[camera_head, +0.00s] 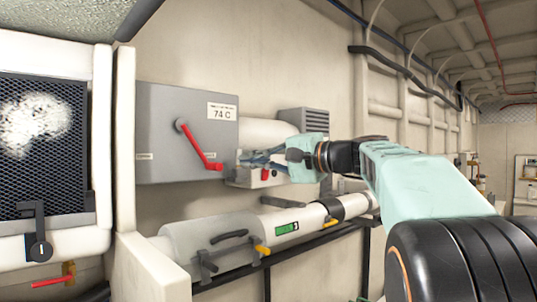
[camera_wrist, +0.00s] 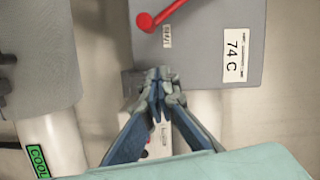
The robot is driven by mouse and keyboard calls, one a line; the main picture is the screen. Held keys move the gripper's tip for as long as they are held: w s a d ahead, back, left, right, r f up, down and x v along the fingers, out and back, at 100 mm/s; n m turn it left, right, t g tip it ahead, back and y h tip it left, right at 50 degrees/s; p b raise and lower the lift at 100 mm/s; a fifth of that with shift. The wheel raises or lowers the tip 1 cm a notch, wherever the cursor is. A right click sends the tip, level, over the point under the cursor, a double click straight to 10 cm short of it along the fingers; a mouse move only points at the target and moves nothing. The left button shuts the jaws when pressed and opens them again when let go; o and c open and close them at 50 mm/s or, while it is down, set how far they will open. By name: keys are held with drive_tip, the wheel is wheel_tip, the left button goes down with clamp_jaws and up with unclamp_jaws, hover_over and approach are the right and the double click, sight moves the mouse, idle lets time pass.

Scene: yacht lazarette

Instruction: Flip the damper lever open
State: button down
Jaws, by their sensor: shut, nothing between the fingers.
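The red lever (camera_head: 196,146) is on the front of a grey box (camera_head: 160,110) marked 74 C. From its round pivot it slants down to the right, ending in a red grip near the box's lower right corner. In the wrist view the lever's red grip (camera_wrist: 146,22) shows at the top, with the rest cut off by the frame edge. My gripper (camera_head: 243,158) is shut and empty, just right of the lever's grip and apart from it. In the wrist view my gripper's closed fingertips (camera_wrist: 158,74) are at the box's edge.
A small unit with a red knob (camera_head: 265,174) sits right below my fingers. A mesh-fronted panel (camera_head: 45,130) stands at left, with a black latch (camera_head: 39,240) and a red-handled valve (camera_head: 52,282) below.

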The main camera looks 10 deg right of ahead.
drive_tip(key=a, duration=0.1)
drive_tip(key=s+a, duration=0.1)
drive_tip(key=a, duration=0.2)
drive_tip(key=shift+s+a+f, duration=0.15)
drive_tip(key=shift+f, duration=0.25)
drive_tip(key=shift+f, duration=0.15)
drive_tip(key=shift+s+a+f+m+b, duration=0.2)
drive_tip(key=shift+m+b, duration=0.1)
drive_tip(key=shift+m, duration=0.1)
drive_tip(key=shift+f, duration=0.1)
